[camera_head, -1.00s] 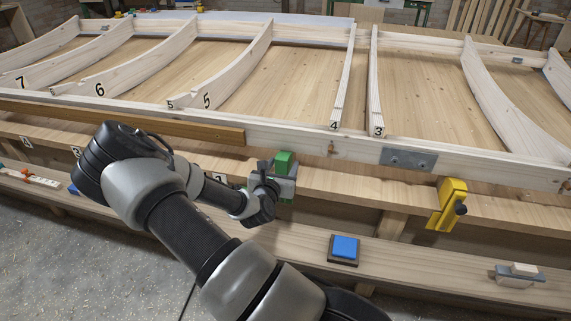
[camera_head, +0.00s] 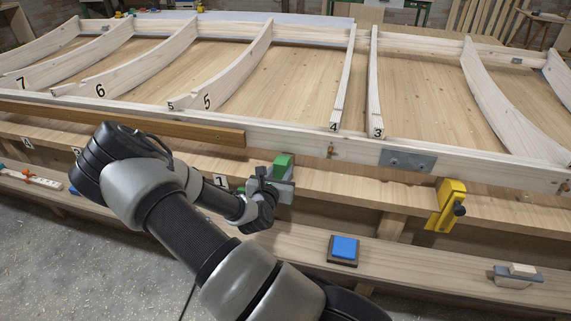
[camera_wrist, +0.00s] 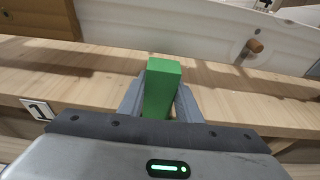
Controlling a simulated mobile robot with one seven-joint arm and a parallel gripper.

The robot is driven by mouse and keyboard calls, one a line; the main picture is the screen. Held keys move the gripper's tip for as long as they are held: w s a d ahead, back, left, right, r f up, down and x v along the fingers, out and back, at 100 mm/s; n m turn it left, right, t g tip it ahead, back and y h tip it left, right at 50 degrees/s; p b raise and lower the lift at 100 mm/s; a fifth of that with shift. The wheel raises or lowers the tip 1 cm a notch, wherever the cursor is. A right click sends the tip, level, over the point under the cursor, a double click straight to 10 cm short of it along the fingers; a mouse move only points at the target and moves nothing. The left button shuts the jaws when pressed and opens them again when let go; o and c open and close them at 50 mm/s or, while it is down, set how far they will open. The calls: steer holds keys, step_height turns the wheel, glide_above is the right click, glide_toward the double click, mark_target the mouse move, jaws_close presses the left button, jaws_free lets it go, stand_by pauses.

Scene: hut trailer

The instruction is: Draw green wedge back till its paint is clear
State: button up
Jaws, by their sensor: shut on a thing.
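The green wedge (camera_wrist: 163,85) stands between the two grey fingers of my gripper (camera_wrist: 160,100) in the wrist view, and the fingers are shut on it. Its top and near face show plain green; its lower end is hidden by my gripper. Whether the wedge touches the rail is unclear.
A yellow clamp (camera_head: 448,205) sits on the bench edge to the right. A blue pad (camera_head: 345,247) and a grey tool (camera_head: 518,274) lie on the lower shelf. A brown strip (camera_head: 130,122) lies along the rail. A number 1 label (camera_wrist: 38,109) is left of my gripper.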

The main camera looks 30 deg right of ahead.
steer(key=shift+s+a+p, duration=0.4)
steer(key=shift+s+a, duration=0.1)
steer(key=shift+a, duration=0.1)
steer(key=o, duration=1.3)
steer(key=shift+o, duration=0.2)
steer(key=shift+r+p+v, duration=0.2)
steer(key=shift+p+v, duration=0.4)
steer(key=shift+v, duration=0.3)
steer(key=shift+r+p+v, duration=0.15)
steer(key=shift+p+v, duration=0.4)
steer(key=shift+v, duration=0.35)
steer(key=shift+r+p+v, duration=0.2)
steer(key=shift+p+v, duration=0.4)
steer(key=shift+v, duration=0.35)
steer(key=shift+p+v, duration=0.45)
steer(key=shift+v, duration=0.4)
